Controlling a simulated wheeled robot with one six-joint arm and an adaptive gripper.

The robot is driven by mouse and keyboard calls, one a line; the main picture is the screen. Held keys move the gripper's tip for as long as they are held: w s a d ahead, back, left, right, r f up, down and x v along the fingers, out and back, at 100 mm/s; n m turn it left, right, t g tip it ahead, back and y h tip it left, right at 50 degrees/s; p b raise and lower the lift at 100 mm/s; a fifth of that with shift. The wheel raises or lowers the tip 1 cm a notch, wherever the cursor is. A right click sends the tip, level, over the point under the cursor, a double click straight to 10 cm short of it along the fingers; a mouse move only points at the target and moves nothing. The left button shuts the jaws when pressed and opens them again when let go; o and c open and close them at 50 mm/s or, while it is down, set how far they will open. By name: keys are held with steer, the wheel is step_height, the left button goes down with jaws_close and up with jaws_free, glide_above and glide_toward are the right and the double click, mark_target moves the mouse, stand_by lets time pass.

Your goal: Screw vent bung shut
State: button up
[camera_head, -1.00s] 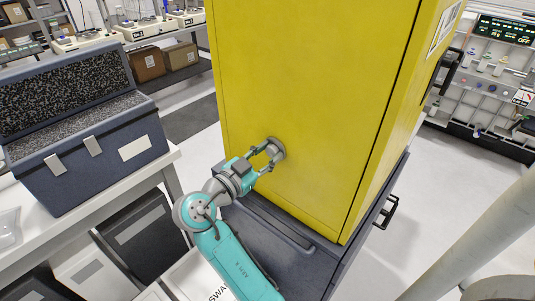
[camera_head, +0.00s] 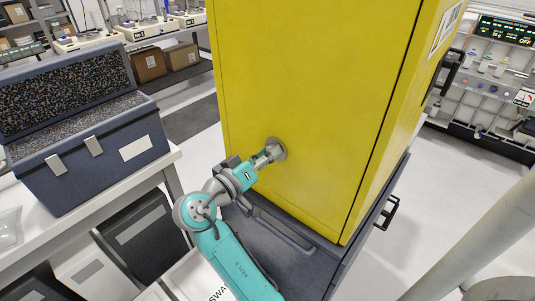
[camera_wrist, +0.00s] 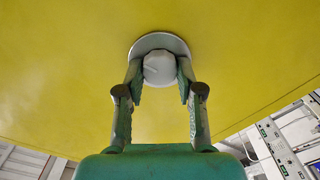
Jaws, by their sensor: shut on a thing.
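The vent bung is a grey-white round knob, seen in the wrist view (camera_wrist: 159,68), in front of a round grey flange (camera_wrist: 160,42) on the yellow cabinet's side. In the head view the flange (camera_head: 275,149) is low on the cabinet's left face. My gripper (camera_wrist: 160,80) is shut on the bung, with one finger on its left and one on its right in the wrist view. In the head view my gripper (camera_head: 266,155) reaches the flange and hides most of the bung. Whether the bung sits flush cannot be seen.
The yellow cabinet (camera_head: 310,80) stands on a dark blue base cabinet (camera_head: 290,262) with a handle (camera_head: 387,212) at the right. An open dark blue foam-lined case (camera_head: 95,160) lies on the bench at left.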

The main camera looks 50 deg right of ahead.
steer(key=shift+f+n, duration=0.15)
steer(key=shift+n, duration=4.1)
steer(key=shift+f+n, duration=0.1)
steer(key=shift+n, duration=4.45)
steer(key=o, duration=1.2)
steer(key=shift+c, duration=0.2)
steer(key=a, duration=1.2)
steer(key=shift+s, duration=0.15)
